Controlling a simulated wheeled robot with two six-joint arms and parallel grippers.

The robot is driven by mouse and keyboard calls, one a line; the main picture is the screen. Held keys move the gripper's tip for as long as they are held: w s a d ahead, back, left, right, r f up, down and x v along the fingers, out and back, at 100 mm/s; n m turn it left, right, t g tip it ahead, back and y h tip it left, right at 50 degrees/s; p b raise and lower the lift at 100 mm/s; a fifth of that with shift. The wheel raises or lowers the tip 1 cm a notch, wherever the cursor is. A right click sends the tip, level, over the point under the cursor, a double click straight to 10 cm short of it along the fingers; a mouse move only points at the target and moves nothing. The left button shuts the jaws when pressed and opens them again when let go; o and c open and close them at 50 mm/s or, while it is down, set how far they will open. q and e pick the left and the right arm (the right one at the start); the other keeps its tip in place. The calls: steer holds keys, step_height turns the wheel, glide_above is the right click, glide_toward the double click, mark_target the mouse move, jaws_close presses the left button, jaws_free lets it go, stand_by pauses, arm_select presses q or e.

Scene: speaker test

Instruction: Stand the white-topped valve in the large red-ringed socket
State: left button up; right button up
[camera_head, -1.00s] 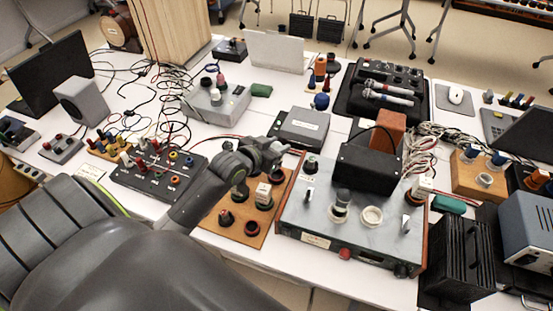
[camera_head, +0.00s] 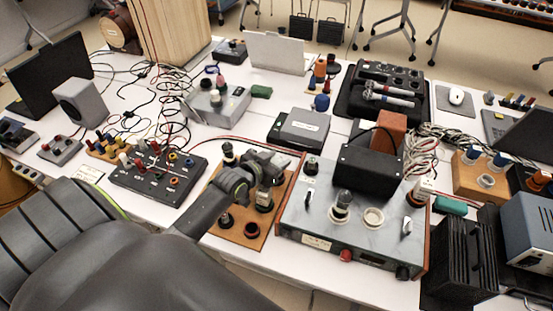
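A wooden board (camera_head: 232,236) lies at the front middle of the table. The large red-ringed socket (camera_head: 252,230) is near its front edge and looks empty. A smaller dark-red socket (camera_head: 226,219) sits to its left. My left gripper (camera_head: 267,182) points down over the right part of the board, behind the large socket. It covers the white-topped valve's place; only a dark round base (camera_head: 265,206) shows below the fingers. I cannot tell whether the fingers are closed on the valve. Another dark-based valve (camera_head: 228,152) stands at the board's back left corner. My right gripper is not in view.
A grey amplifier (camera_head: 325,238) with upright valves stands close to the board's right. A black panel with coloured knobs (camera_head: 155,180) is to the left. A grey box (camera_head: 303,128) lies behind. Cables run across the table at the back left.

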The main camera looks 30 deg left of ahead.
arm_select(q)
steer(key=shift+o, duration=1.1)
steer(key=shift+r+p, duration=0.35)
steer(key=shift+r, duration=0.2)
steer(key=v, duration=1.1)
steer(key=shift+s, duration=0.5)
steer(key=shift+f, duration=0.1)
